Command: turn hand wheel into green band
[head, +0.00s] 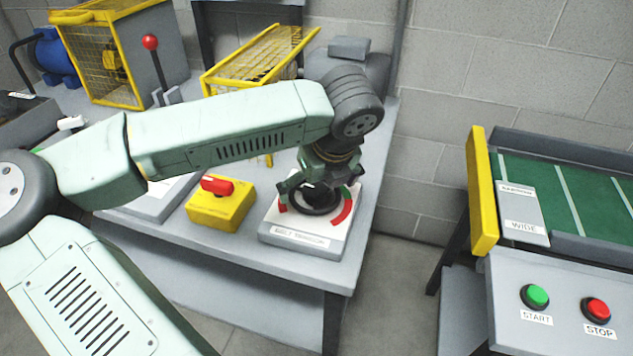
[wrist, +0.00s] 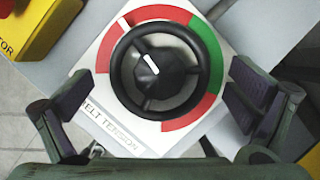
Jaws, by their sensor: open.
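The black hand wheel (wrist: 178,101) sits on a white square panel labelled BELT TENSION (wrist: 119,133). A ring of red and green surrounds it. The green band (wrist: 213,62) is on the right side in the wrist view, with red on both sides of it. The white mark on the wheel's hub (wrist: 151,64) points up and left, toward the red part. My gripper (wrist: 166,90) is open, with one finger on each side of the wheel and a visible gap to it. In the head view my gripper (head: 318,192) is over the wheel and partly hides it.
A yellow box with a red switch handle (head: 217,186) stands just left of the panel on the grey bench (head: 345,265). A yellow guard (head: 258,60) stands behind. A conveyor with a green START button (head: 537,296) and red STOP button (head: 597,309) stands right, across a floor gap.

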